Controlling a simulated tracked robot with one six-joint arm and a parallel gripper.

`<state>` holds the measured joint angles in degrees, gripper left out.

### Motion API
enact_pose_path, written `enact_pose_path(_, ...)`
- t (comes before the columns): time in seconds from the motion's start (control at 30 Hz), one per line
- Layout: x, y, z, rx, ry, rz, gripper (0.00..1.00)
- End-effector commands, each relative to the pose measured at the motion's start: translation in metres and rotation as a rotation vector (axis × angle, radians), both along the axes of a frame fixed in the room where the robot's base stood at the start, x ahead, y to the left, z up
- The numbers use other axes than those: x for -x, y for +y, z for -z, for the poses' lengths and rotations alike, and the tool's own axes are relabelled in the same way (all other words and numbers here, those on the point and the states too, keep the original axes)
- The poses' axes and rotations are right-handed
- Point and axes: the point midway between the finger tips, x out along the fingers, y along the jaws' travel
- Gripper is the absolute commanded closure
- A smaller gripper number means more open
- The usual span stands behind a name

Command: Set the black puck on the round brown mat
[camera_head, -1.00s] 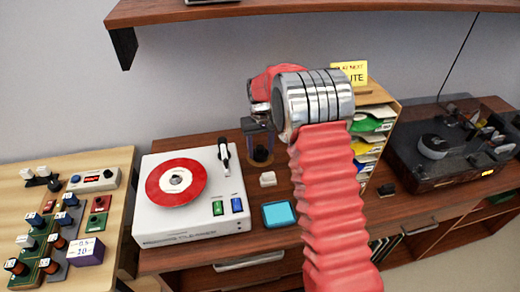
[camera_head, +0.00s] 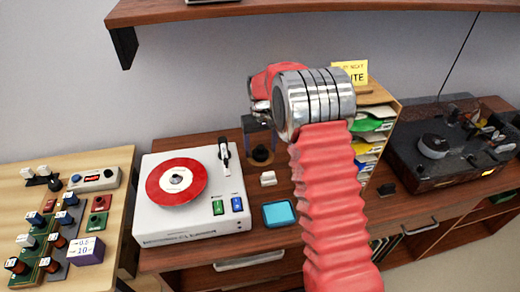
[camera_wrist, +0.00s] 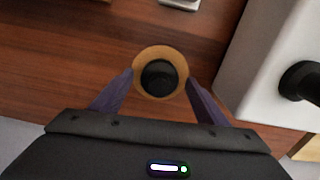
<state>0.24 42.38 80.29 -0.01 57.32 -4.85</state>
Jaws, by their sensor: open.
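In the head view my gripper (camera_head: 257,125) is above the puck, with a gap below the fingers. Nothing is held.
The white record player (camera_head: 190,225) with a red disc stands left of the mat. A small white block (camera_head: 268,178) and a blue square (camera_head: 279,213) lie in front. A sorter with coloured folders (camera_head: 368,140) stands right, and a dark turntable (camera_head: 450,150) beyond it. A shelf (camera_head: 300,8) hangs above.

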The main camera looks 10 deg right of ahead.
Motion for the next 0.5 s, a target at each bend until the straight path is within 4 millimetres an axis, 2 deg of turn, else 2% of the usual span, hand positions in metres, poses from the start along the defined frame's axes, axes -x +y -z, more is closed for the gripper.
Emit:
enact_pose_path(0.17, -0.001, 0.000, -0.022, 0.000, -0.004, 0.000, 0.32)
enact_pose_path(0.5, 0.000, 0.000, -0.081, 0.000, -0.002, 0.001, 0.32)
